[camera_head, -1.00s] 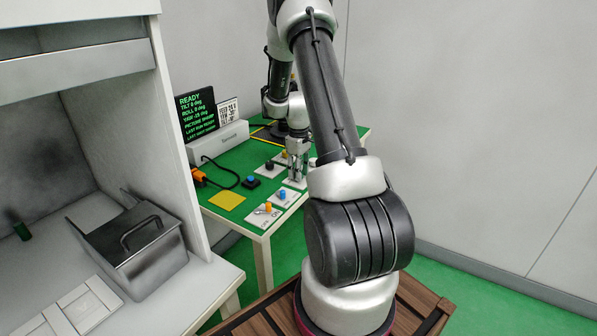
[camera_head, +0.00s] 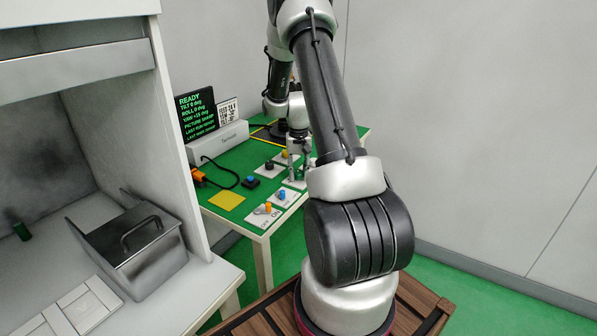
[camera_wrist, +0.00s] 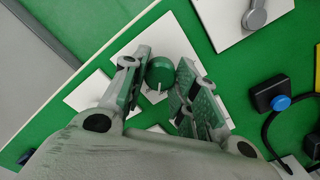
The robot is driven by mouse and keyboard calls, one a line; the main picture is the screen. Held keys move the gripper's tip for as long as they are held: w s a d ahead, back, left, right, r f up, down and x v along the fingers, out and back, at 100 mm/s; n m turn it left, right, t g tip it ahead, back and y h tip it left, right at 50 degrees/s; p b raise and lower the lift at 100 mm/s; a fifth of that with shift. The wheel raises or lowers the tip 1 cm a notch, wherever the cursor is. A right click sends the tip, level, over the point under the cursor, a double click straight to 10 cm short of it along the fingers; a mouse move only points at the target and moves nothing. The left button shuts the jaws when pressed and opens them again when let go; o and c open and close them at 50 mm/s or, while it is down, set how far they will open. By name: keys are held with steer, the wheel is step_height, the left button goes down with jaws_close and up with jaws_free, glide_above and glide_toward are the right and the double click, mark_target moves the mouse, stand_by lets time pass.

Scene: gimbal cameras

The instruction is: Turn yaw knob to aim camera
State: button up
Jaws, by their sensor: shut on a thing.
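A round green knob (camera_wrist: 160,71) with a white pointer line sits on a white plate in the wrist view. My gripper (camera_wrist: 163,62) has its fingers on either side of this knob and is shut on it. In the head view my gripper (camera_head: 299,170) is low over the white plates on the green table, and the knob is hidden there. The black display (camera_head: 197,114) shows READY with tilt, roll and yaw lines; yaw seems to read +15 deg. I cannot read a label on the knob's plate.
The green table (camera_head: 232,168) carries a blue-button box (camera_head: 250,182), an orange connector (camera_head: 198,177) with a black cable, a yellow pad (camera_head: 227,201) and an ON/OFF plate (camera_head: 264,214). A metal bin (camera_head: 137,262) stands in the white cabinet at left.

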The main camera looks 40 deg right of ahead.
mark_target(299, 172)
steer(key=shift+m, duration=1.7)
steer(key=o, duration=1)
steer(key=shift+r, duration=0.15)
step_height(299, 172, up, 12)
steer(key=shift+f, duration=0.1)
